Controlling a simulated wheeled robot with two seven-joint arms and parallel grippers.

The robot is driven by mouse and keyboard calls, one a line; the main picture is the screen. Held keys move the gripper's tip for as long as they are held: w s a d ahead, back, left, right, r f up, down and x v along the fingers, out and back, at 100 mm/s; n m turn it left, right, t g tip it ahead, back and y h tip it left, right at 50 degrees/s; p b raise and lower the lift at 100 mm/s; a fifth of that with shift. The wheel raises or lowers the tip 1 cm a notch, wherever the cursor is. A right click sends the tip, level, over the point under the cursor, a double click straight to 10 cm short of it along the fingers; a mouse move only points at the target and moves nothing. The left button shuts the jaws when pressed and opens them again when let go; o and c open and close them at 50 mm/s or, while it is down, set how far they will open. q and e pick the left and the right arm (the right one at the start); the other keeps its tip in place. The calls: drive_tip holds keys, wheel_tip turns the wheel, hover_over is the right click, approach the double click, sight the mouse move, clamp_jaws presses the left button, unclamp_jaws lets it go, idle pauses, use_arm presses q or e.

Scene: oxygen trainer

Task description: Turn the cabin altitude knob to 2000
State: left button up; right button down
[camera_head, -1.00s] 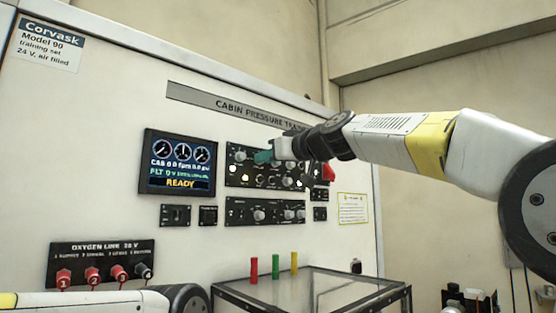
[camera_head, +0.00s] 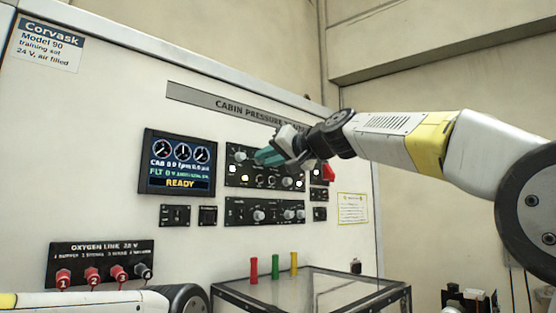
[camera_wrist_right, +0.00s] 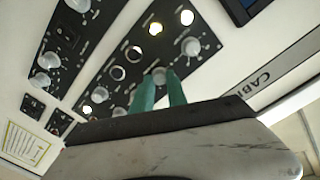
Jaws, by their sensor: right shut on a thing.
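The black upper control panel (camera_head: 232,178) carries a row of pale knobs, with lit buttons below. My right gripper (camera_head: 261,157) is at the upper row, its teal fingers reaching in from the right. In the right wrist view its two teal fingers (camera_wrist_right: 161,84) are closed around a pale round knob (camera_wrist_right: 157,73). The fingers hide much of this knob, and its label and pointer are not readable. Another pale knob (camera_head: 240,155) stands free just left of the fingers. My left gripper is out of view; only part of that arm shows at the lower left.
The display (camera_head: 180,163) left of the panel reads READY. A lower knob panel (camera_head: 240,213), small switch plates and a red knob (camera_head: 328,173) are close by. The oxygen line panel (camera_head: 100,252) is lower left.

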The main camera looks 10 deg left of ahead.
drive_tip(key=shift+f, duration=0.1)
idle(0.4)
drive_tip(key=c, duration=1.3)
unclamp_jaws()
drive_tip(key=shift+d, duration=0.1)
drive_tip(key=v, duration=0.7)
drive_tip(key=shift+s+d, duration=0.25)
drive_tip(key=shift+d, duration=0.1)
